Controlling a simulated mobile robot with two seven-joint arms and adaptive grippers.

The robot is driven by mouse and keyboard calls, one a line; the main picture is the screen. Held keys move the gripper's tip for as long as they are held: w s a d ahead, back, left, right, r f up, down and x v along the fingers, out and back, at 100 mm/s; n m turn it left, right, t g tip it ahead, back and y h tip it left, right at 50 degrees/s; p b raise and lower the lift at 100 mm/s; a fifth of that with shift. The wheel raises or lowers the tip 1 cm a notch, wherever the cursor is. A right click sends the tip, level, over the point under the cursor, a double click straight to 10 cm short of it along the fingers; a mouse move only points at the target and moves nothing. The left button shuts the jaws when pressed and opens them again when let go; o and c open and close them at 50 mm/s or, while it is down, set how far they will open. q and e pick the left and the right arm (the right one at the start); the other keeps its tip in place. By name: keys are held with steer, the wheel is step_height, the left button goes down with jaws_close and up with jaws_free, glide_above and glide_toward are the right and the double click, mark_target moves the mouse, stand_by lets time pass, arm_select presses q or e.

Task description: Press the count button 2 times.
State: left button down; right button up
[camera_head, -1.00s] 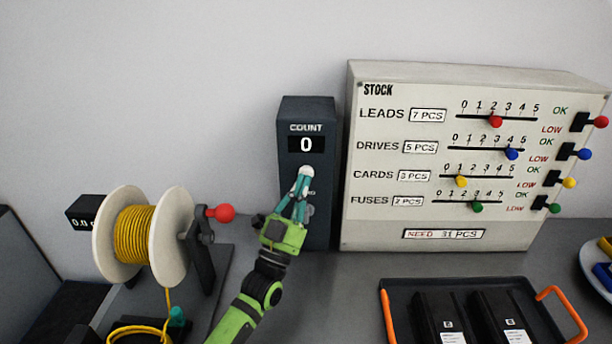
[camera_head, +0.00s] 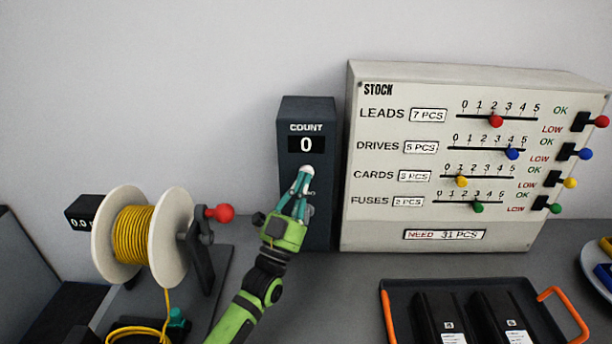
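The dark count box (camera_head: 289,166) stands upright against the wall, with the label COUNT and a display (camera_head: 306,145) that reads 0. A pale round button (camera_head: 306,171) shows below the display, right at the tips of my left gripper (camera_head: 303,182). The teal fingers are close together and point up at the button. I cannot tell whether they touch it. The fingers hide part of the box's lower front, including a second label. My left gripper looks shut and holds nothing. My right gripper is not in view.
The white stock panel (camera_head: 400,232) with sliders and levers stands just right of the box. A yellow wire spool (camera_head: 133,235) with a red-knobbed crank (camera_head: 220,213) is at left. A dark tray (camera_head: 400,290) with orange handles holds black units at front right.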

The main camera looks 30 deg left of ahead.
arm_select(q)
steer(key=shift+w+a, duration=0.1)
steer(key=shift+w, duration=0.05)
stand_by(0.4)
steer(key=shift+s+d+p, duration=0.4)
steer(key=shift+s+p, duration=0.05)
steer(key=shift+s, duration=0.4)
steer(key=s, duration=0.1)
steer(key=s+d+p, duration=0.1)
steer(key=s, duration=0.1)
steer(key=s+d+p, duration=0.1)
steer(key=shift+s+d, duration=0.1)
steer(key=shift+s, duration=0.1)
stand_by(1.8)
